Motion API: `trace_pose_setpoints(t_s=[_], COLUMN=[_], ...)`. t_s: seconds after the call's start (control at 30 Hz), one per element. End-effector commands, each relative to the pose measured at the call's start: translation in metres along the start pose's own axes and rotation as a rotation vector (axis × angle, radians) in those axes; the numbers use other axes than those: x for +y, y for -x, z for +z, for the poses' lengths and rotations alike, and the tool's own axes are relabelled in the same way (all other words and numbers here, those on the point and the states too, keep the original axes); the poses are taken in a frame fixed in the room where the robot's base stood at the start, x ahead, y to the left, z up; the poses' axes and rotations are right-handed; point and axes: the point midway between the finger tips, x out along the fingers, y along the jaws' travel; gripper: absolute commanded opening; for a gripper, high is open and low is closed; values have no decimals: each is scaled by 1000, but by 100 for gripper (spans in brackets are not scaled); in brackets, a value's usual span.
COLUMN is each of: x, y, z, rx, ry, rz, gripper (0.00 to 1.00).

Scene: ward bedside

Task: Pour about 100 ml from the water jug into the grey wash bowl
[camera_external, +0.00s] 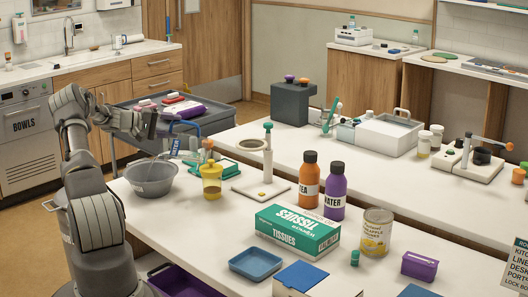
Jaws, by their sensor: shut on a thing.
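The grey wash bowl (152,181) stands upright on the left end of the white table. My gripper (156,124) is above the bowl and shut on the water jug. The jug (173,148) is small in view and looks clear, with blue at its top. It appears tilted over the bowl's right side. Its grip point is partly hidden by my gripper.
A grey trolley (206,116) is behind the jug.

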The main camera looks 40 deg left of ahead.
Motion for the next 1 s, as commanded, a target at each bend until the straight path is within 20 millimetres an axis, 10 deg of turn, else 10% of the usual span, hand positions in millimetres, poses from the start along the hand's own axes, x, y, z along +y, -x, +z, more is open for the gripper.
trace_pose_setpoints(t_s=[0.07, 1.0], x=[32, 33], y=[-3, -20], z=[0, 2], rx=[-5, -8], ry=[-14, -35], rz=[-79, -272], gripper=[3, 4])
